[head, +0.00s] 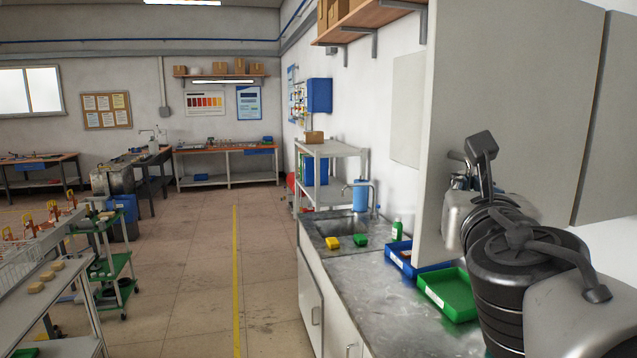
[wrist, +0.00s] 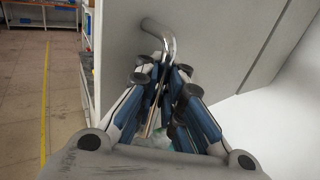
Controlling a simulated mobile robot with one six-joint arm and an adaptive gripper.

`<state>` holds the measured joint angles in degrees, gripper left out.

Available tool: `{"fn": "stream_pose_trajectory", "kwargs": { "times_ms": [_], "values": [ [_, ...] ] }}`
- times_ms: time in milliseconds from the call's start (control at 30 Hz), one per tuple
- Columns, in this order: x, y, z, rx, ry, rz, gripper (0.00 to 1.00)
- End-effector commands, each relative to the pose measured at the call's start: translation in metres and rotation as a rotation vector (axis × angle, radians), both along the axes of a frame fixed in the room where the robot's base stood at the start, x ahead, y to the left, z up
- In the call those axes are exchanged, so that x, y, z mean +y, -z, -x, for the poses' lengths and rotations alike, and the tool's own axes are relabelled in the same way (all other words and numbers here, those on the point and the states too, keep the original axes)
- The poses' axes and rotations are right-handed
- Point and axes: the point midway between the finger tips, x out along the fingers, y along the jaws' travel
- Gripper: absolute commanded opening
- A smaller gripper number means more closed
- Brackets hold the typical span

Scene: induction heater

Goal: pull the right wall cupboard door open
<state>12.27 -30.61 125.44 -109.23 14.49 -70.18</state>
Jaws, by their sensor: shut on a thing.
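The grey wall cupboard door (head: 520,70) fills the upper right of the head view, and its flat face also shows in the wrist view (wrist: 200,40). A curved metal handle (wrist: 160,35) sticks out from this panel. My gripper (wrist: 163,75) is shut on the handle, its blue-sided fingers closed around the bar from both sides. In the head view my arm covers most of the gripper and handle. A second grey panel (head: 610,130) lies to the right, past a narrow seam. How far the door stands open is hard to tell.
Below is a steel counter (head: 375,285) with a green tray (head: 456,309), a blue tray (head: 398,252) and a sink (head: 330,229). A wooden shelf (head: 365,15) hangs on the wall to the left. The floor (head: 190,270) left of the counter is clear.

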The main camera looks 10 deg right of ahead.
Motion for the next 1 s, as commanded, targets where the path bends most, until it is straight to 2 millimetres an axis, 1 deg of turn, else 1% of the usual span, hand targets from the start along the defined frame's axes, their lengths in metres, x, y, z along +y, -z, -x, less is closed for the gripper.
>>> {"fn": "stream_pose_trajectory", "kwargs": {
  "times_ms": [400,433,733,1000],
  "values": [
    [0.0020,0.0011,0.0002,0.003,-0.009,-0.001,0.00],
    [0.0020,0.0011,0.0002,0.003,-0.009,-0.001,0.08],
    [0.0008,0.0005,0.0006,0.001,-0.004,0.000,0.28],
    [0.0002,0.0003,0.0008,0.001,-0.002,0.000,0.29]
  ]
}}
